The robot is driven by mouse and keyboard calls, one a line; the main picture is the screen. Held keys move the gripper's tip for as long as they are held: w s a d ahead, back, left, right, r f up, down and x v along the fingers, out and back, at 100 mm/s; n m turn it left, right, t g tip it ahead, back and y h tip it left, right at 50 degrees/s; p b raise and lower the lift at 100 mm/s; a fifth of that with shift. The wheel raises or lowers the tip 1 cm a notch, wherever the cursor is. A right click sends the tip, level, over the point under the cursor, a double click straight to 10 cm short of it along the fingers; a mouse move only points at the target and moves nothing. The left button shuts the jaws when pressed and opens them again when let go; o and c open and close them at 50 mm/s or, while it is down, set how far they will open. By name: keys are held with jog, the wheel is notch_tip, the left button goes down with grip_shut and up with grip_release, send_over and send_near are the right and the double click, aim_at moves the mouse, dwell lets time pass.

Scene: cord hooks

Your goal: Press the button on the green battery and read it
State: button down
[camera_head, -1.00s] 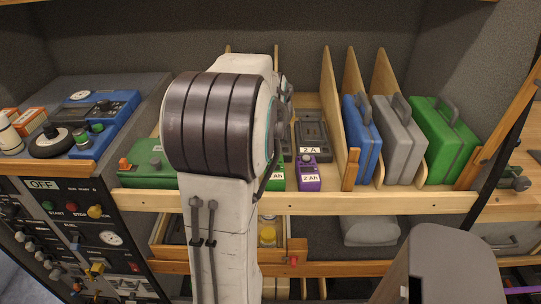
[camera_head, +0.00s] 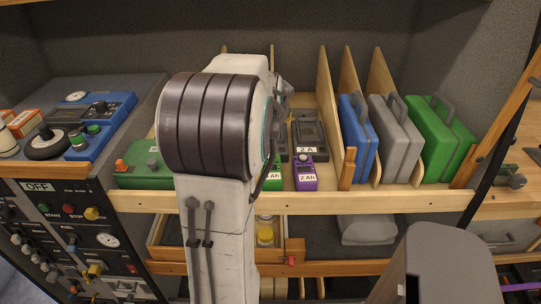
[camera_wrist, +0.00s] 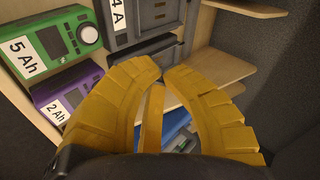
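The green battery (camera_wrist: 50,42) is at the upper left of the wrist view. It has a white "5 Ah" label, a small dark screen and a round light button (camera_wrist: 88,33). In the head view only a green strip with part of a label (camera_head: 274,182) shows beside my arm, which hides the rest. A purple battery (camera_head: 305,176) labelled "2 Ah" stands next to it. It also shows in the wrist view (camera_wrist: 67,98). My gripper (camera_wrist: 163,72) has yellow curved fingers with a narrow gap between the tips and nothing held. It is right of the green battery in the wrist view, not touching it.
A dark charger (camera_wrist: 146,22) marked "4 A" is beside the batteries. Another charger (camera_head: 308,132) marked "2 A" stands behind the purple battery. Wooden dividers (camera_head: 329,95) and blue, grey and green cases (camera_head: 437,135) are to the right. A wooden rail (camera_head: 370,201) edges the shelf.

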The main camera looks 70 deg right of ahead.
aim_at(274, 154)
jog(key=shift+f+b, duration=3.45)
jog(key=shift+f, duration=0.95)
jog(key=c, duration=1.9)
grip_release()
grip_shut()
jog(key=shift+f+b, duration=0.8)
jog(key=shift+b, duration=0.15)
jog(key=shift+r+p, duration=0.5)
jog(key=shift+r, duration=0.3)
jog(key=shift+r, duration=0.1)
